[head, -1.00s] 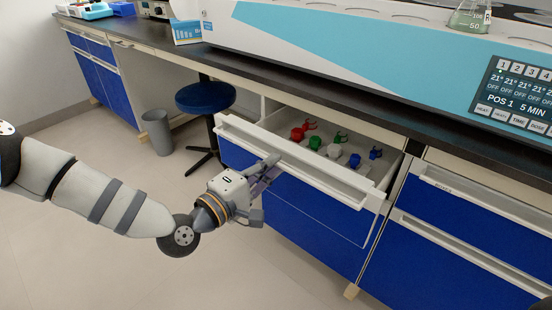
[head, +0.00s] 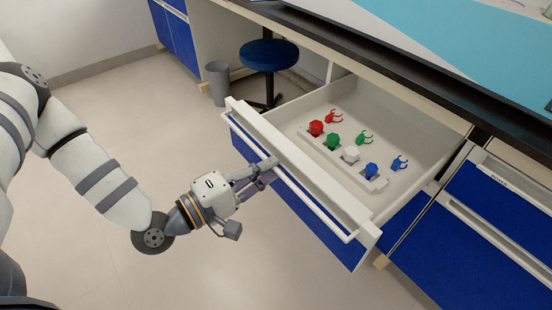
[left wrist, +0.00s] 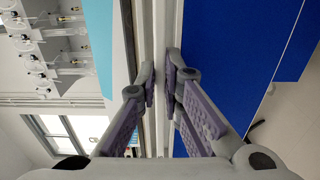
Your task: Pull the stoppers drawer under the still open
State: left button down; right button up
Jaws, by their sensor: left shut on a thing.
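The stoppers drawer (head: 410,128) stands well out from under the bench, with a blue front and a white handle rail (head: 300,198). Inside it a white rack (head: 327,152) holds red (head: 316,128), green (head: 333,141), white (head: 351,154) and blue (head: 371,171) stoppers. Red, green and blue clips lie beside the rack. My left gripper (head: 268,170) is at the handle rail near the middle of the drawer front, shut on it. In the left wrist view its two fingers (left wrist: 165,92) sit either side of the pale rail. My right gripper is not in view.
A blue stool (head: 269,54) and grey bin (head: 217,83) stand behind the drawer's left side. Closed blue drawers (head: 505,200) are at right. Floor in front is clear.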

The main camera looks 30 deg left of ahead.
pick_arm(q)
jog(key=shift+s, duration=0.1)
jog(key=c, duration=1.7)
grip_release()
jog(key=v, duration=1.2)
